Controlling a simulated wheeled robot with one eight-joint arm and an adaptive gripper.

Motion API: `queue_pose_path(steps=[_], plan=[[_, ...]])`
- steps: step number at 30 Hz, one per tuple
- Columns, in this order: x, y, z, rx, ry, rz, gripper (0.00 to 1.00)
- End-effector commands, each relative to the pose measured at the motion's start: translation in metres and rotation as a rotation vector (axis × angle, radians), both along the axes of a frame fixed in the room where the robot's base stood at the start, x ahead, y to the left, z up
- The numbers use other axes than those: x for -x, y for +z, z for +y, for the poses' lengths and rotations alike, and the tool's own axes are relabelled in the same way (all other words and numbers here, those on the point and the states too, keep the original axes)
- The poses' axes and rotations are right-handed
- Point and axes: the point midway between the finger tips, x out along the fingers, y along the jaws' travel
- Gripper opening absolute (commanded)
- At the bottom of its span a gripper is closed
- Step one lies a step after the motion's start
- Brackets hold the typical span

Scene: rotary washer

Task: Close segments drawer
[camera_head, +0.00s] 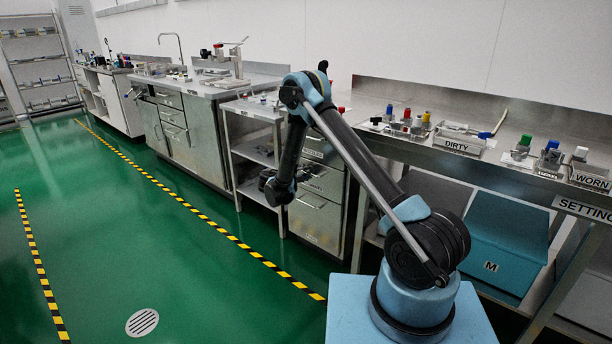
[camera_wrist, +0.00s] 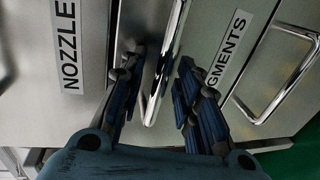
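The drawer cabinet (camera_head: 318,205) stands under the bench, partly behind my arm. In the wrist view, the segments drawer front (camera_wrist: 232,75) is on the right, its label partly hidden by a finger. The drawer front labelled NOZZLE (camera_wrist: 90,25) is on the left. A chrome bar handle (camera_wrist: 168,55) lies between my fingers, and I cannot tell for sure which drawer it belongs to. Another handle (camera_wrist: 293,82) is at the right. My gripper (camera_wrist: 158,90) is open, fingers either side of the middle handle. It also shows in the head view (camera_head: 277,190), in front of the cabinet. How far the drawer is out is unclear.
An open shelf unit (camera_head: 255,150) stands left of the cabinet. A bench with a DIRTY tray (camera_head: 458,146) and a blue bin (camera_head: 505,250) are to the right. The green floor (camera_head: 190,260) left of me is clear.

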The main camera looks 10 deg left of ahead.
Motion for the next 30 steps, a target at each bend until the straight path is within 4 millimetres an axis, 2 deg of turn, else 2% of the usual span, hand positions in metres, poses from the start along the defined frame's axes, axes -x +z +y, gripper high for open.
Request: queue_pose_path(steps=[18,24,30], plan=[[0.082,0.020,0.054,0.000,0.001,0.001,0.30],[0.093,0.022,0.062,0.000,0.000,0.001,0.30],[0.095,0.023,0.062,0.000,-0.001,0.001,0.30]])
